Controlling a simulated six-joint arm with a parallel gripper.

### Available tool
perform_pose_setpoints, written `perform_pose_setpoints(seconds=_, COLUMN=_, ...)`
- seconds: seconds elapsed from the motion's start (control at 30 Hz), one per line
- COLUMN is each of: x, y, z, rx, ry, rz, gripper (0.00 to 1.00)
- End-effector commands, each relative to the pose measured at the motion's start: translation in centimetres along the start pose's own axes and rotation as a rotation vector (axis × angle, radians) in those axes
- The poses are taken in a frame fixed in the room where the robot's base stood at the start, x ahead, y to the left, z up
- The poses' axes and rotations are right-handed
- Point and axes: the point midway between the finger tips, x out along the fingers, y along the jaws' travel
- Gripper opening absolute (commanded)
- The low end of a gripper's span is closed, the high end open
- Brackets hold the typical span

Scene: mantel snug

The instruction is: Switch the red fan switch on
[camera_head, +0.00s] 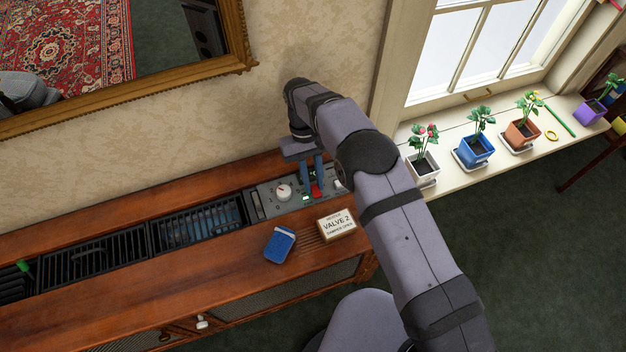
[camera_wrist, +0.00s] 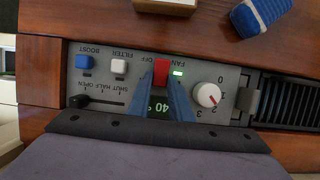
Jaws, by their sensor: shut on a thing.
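The red fan switch (camera_head: 316,189) sits on the grey control panel (camera_head: 263,194) set into the wooden cabinet top. In the wrist view the red switch (camera_wrist: 161,72) lies between the FAN and OFF labels, with a lit green lamp (camera_wrist: 178,73) beside it. My gripper (camera_head: 313,181) points down at the panel. In the wrist view my gripper (camera_wrist: 165,85) has its two blue fingertips close together at the red switch, shut on it. The fingers hide part of the switch's edge and of the green display reading 40.
A white dial (camera_wrist: 207,94), a blue BOOST switch (camera_wrist: 84,62), a white FILTER switch (camera_wrist: 119,66) and a black slider (camera_wrist: 80,101) share the panel. A VALVE 2 sign (camera_head: 336,224) and a blue sponge-like block (camera_head: 280,244) lie in front. Potted plants line the sill.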

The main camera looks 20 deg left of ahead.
Motion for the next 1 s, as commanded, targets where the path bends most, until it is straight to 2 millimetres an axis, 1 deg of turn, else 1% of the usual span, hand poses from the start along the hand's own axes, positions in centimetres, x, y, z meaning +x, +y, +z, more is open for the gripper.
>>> perform_pose_setpoints(seconds=0.03, x=0.0, y=0.0, z=0.0, rx=0.0, ry=0.0, rz=0.0, gripper=0.0)
perform_pose_setpoints(seconds=0.07, x=0.0, y=0.0, z=0.0, rx=0.0, ry=0.0, rz=0.0, gripper=0.26)
perform_pose_setpoints(seconds=0.1, x=0.0, y=0.0, z=0.0, rx=0.0, ry=0.0, rz=0.0, gripper=0.35)
perform_pose_setpoints(seconds=0.13, x=0.0, y=0.0, z=0.0, rx=0.0, ry=0.0, rz=0.0, gripper=0.38)
perform_pose_setpoints(seconds=0.43, x=-0.1, y=0.0, z=0.0, rx=0.0, ry=0.0, rz=0.0, gripper=0.38)
perform_pose_setpoints(seconds=0.57, x=-0.7, y=0.0, z=-0.1, rx=0.0, ry=0.003, rz=0.0, gripper=0.38)
perform_pose_setpoints(seconds=0.67, x=-1.7, y=0.0, z=-0.1, rx=0.0, ry=0.004, rz=0.0, gripper=0.38)
perform_pose_setpoints(seconds=0.9, x=-4.9, y=0.0, z=-0.1, rx=0.0, ry=0.004, rz=0.0, gripper=0.38)
perform_pose_setpoints(seconds=1.0, x=-5.8, y=0.0, z=-0.1, rx=0.0, ry=0.003, rz=0.0, gripper=0.38)
